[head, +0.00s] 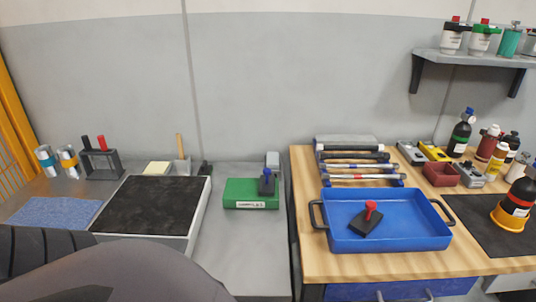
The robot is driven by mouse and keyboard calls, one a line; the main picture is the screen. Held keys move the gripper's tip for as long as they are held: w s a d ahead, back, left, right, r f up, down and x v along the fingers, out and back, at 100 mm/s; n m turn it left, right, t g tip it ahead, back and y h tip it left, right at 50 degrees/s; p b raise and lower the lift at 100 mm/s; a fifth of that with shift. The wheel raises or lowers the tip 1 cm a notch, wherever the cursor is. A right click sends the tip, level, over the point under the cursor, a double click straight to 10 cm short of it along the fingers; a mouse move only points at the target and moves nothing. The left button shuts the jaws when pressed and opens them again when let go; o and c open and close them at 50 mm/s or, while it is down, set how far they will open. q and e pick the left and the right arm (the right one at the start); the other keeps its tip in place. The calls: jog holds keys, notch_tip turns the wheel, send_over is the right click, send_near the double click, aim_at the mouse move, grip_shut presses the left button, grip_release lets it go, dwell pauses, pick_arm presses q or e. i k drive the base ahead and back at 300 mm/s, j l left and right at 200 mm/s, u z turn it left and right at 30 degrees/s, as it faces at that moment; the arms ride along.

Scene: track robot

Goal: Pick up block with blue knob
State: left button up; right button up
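A small dark block with a blue knob (266,182) stands upright at the right end of a green box (240,190) with a white label, on the grey bench. It appears to rest on top of the box. A similar dark block with a red knob (370,216) lies tilted in the blue tray (420,237) on the wooden table to the right. Neither of my grippers shows in the head view. Large dark rounded parts at the bottom left seem to be my own body or arm and hide the front of the bench.
A black-topped tray (150,208) stands left of the green box, with a rack (101,163) of red- and black-topped items behind it. The wooden table (350,262) holds tools, bottles and a red bin (440,174). Grey bench surface (238,240) in front of the green box is clear.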

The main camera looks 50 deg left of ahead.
aim_at(266, 188)
jog(key=u, duration=1.55)
jog(key=k+l+z, duration=0.2)
jog(key=l, duration=0.15)
jog(key=i, duration=0.1)
